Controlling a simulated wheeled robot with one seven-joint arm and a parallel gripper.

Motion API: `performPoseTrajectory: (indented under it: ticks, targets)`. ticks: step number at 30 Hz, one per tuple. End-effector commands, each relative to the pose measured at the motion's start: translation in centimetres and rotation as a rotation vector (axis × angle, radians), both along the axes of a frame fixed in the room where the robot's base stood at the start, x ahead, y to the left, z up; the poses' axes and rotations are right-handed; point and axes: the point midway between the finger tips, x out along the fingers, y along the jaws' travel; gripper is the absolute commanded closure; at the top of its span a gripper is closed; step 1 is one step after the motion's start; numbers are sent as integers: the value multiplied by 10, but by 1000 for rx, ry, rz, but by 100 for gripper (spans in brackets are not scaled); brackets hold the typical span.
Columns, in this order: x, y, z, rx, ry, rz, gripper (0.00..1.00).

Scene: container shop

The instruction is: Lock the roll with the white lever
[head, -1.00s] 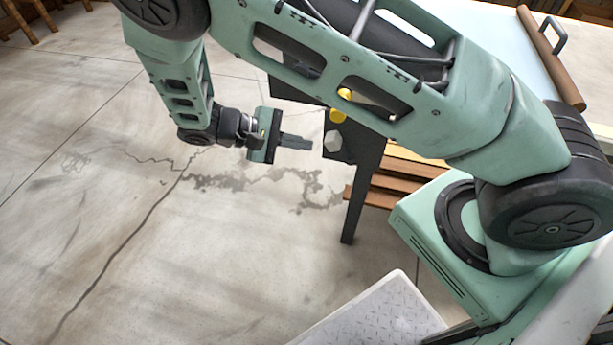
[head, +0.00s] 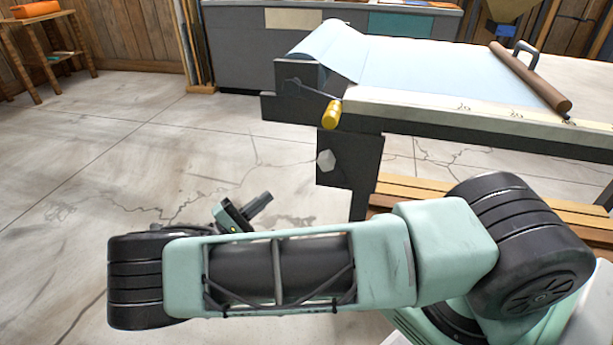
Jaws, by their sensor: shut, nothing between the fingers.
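The white lever (head: 325,160) shows as a small pale faceted knob on a dark plate (head: 365,150) at the table's left end. The roll (head: 312,72) sits above it, with a pale blue sheet (head: 400,68) running from it over the table. A crank with a yellow handle (head: 332,114) sticks out at the roll's end, above the lever. My gripper (head: 266,199) is shut and empty, left of and lower in the picture than the lever, apart from it. My arm hides part of the gripper's body.
The table (head: 480,122) stands at the right, with a brown bar (head: 530,75) with a grey handle lying across the sheet. Wooden slats (head: 415,190) lie under it. Grey cabinets (head: 240,50) and a wooden stand (head: 50,50) are behind. The floor at left is clear.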

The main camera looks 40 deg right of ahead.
Motion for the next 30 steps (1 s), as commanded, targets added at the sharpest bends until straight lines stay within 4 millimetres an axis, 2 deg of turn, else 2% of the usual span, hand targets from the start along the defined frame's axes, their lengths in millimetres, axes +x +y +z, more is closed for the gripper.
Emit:
performPoseTrajectory:
  ticks: [8,11,23,30]
  targets:
    - [-1,-8,3,1,2,-4,100]
    - [-2,-21,8,0,2,-6,100]
    - [-6,-96,35,2,3,-7,100]
    - [-27,-111,51,3,2,-2,100]
